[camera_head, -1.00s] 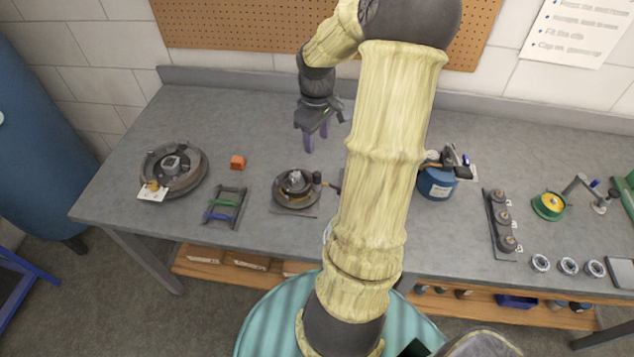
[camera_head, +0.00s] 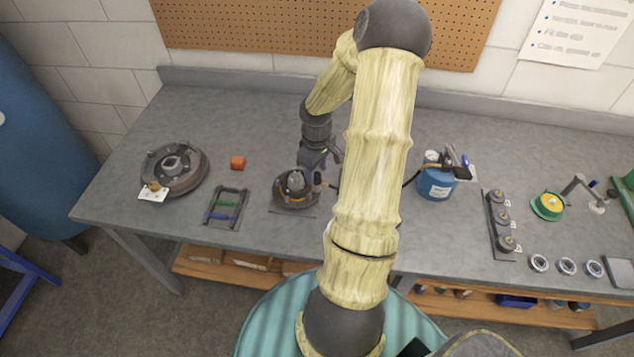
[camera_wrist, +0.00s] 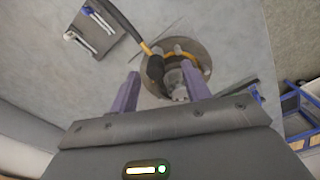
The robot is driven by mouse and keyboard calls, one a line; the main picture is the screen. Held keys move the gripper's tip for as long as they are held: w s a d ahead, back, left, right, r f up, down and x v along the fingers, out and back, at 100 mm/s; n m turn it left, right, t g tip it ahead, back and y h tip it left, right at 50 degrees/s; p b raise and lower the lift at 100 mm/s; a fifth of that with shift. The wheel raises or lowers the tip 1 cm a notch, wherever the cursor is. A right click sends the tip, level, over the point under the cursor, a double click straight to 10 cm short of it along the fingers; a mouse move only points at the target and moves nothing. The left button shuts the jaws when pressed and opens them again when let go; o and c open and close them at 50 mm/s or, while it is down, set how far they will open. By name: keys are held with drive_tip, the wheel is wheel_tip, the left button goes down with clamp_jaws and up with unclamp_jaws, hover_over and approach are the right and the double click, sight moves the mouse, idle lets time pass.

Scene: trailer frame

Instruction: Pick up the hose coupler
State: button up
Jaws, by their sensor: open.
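A grey metal fitting, which I take for the hose coupler (camera_head: 296,181), stands in a dark round dish (camera_head: 283,203) on the bench. In the wrist view the fitting (camera_wrist: 176,84) shows between my purple fingers, nearer the right one. My gripper (camera_head: 303,172) is open just above the dish, pointing down. My gripper (camera_wrist: 160,72) holds nothing. I cannot tell how far the fingertips are above the fitting or whether they touch it. A black-ended nozzle with a yellow band (camera_wrist: 155,66) reaches to the dish, close beside the fitting.
A blue canister (camera_head: 436,182) stands right of my arm. Posts on a strip (camera_head: 503,222) and metal rings (camera_head: 540,263) are at the right. The back left bench is clear.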

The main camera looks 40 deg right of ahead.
sight(317, 174)
drive_tip(key=shift+w+d+f+p, duration=0.15)
drive_tip(key=shift+f+p, duration=0.15)
drive_tip(key=shift+f, duration=1)
drive_tip(key=shift+w+d+f+p, duration=0.15)
drive_tip(key=shift+f+p, duration=0.1)
drive_tip(key=shift+f, duration=1.05)
drive_tip(key=shift+c, duration=0.2)
clamp_jaws()
